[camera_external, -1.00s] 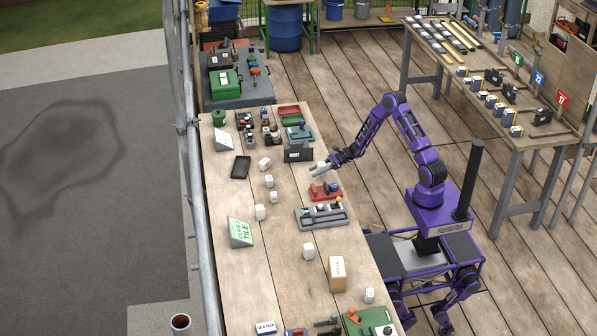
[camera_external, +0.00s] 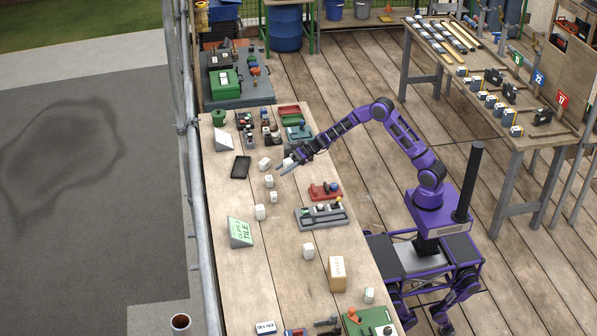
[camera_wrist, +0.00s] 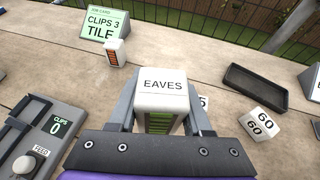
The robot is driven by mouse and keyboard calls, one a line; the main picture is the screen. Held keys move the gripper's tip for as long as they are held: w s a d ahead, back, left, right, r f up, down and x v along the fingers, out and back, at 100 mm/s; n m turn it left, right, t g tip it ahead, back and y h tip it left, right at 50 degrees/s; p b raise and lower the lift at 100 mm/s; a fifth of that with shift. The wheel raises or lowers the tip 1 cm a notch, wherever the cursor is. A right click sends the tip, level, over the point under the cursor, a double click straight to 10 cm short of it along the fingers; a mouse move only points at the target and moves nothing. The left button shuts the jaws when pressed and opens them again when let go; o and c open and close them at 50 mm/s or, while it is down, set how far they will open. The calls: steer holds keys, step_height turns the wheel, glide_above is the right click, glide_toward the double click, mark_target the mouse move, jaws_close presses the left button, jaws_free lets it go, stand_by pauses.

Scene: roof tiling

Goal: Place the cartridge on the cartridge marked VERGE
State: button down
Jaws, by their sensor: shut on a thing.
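My gripper (camera_wrist: 160,110) is shut on a white cartridge (camera_wrist: 163,88) marked EAVES, with a green striped side. In the external view my gripper (camera_external: 287,165) holds it above the table, near several loose cartridges. A white cartridge marked 60 (camera_wrist: 260,124) lies to its right in the wrist view. Another with an orange striped side (camera_wrist: 115,52) stands in front of the green card. A cartridge marked with a 5 (camera_wrist: 203,102) is mostly hidden behind the held one and a finger. I can read VERGE on no cartridge.
A green card (camera_wrist: 103,23) reads CLIPS 3 TILE. An empty black tray (camera_wrist: 268,88) lies right of it. A grey device (camera_wrist: 38,135) with a CLIPS 0 display and FEED button is at the left. A tan box (camera_external: 337,273) stands nearer the table's front. Bare wood lies between.

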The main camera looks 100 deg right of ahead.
steer(key=w+a+r+n, duration=0.1)
steer(key=w+a+r, duration=0.1)
steer(key=w+a, duration=0.5)
step_height(320, 180, up, 3)
steer(key=y+b, duration=0.2)
glide_above(260, 212)
steer(key=w+d, duration=0.1)
steer(key=w, duration=0.1)
steer(key=shift+n, duration=0.4)
steer(key=shift+w+f+b, duration=0.15)
steer(key=shift+f+b, duration=0.25)
steer(key=shift+f, duration=2.05)
steer(key=shift+w+f+b, duration=0.1)
steer(key=shift+f+b, duration=0.25)
steer(key=shift+f, duration=2.1)
steer(key=shift+f, duration=0.15)
steer(key=shift+c, duration=1.7)
jaws_free()
